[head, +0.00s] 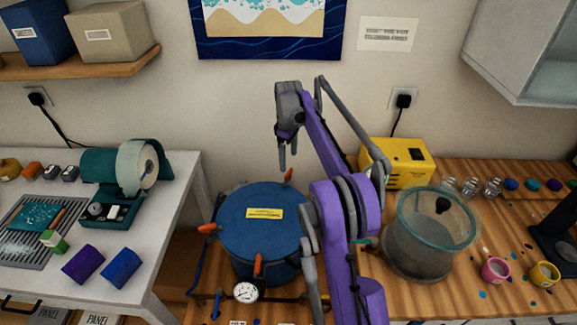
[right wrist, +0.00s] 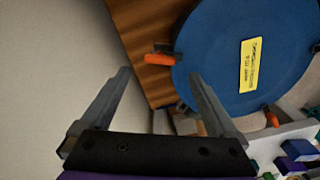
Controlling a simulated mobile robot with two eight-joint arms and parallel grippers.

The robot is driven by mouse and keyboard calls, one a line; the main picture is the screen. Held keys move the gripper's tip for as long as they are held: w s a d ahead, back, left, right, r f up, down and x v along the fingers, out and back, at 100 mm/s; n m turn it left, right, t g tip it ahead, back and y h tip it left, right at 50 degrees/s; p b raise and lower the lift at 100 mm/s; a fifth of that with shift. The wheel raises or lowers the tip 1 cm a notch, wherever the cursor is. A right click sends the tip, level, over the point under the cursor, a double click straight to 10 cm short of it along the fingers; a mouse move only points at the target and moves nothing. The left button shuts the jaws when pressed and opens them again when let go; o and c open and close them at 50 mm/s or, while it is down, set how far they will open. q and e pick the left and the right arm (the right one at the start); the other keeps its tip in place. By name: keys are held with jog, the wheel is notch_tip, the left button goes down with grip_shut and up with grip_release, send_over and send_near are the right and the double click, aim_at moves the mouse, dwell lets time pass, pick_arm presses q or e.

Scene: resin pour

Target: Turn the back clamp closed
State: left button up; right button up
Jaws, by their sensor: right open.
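The pressure pot has a round blue lid (head: 262,222) with a yellow label, and it also shows in the right wrist view (right wrist: 222,50). The back clamp has an orange handle (head: 289,175) at the lid's far edge; in the right wrist view this handle (right wrist: 158,59) points outward from the lid. My right gripper (head: 288,154) is open and empty above the back clamp. In the right wrist view the handle lies just beyond the gap between the open fingertips (right wrist: 160,76). My left gripper is not in view.
Other orange clamps sit at the lid's left (head: 208,228) and front (head: 258,265). A pressure gauge (head: 246,291) is in front of the pot. A clear chamber (head: 425,250) and a yellow box (head: 397,162) stand to the right. The wall is close behind.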

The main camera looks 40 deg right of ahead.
aim_at(287, 173)
notch_tip(287, 173, up, 5)
jog(key=shift+f, duration=0.1)
dwell(0.6)
jog(key=s+a+r+m+t, duration=0.1)
jog(key=s+a, duration=0.5)
jog(key=a, duration=0.3)
jog(key=s+a+r+m+t, duration=0.2)
jog(key=s+a, duration=0.3)
jog(key=a, duration=0.4)
jog(key=s+a+f+m+t, duration=0.1)
jog(key=s+a+f, duration=0.4)
jog(key=s, duration=0.4)
jog(key=s+a+f+m+t, duration=0.1)
jog(key=s+a+f, duration=0.4)
jog(key=s, duration=0.3)
jog(key=shift+s+f+m+t, duration=0.3)
jog(key=shift+s+f, duration=0.1)
jog(key=shift+f, duration=0.05)
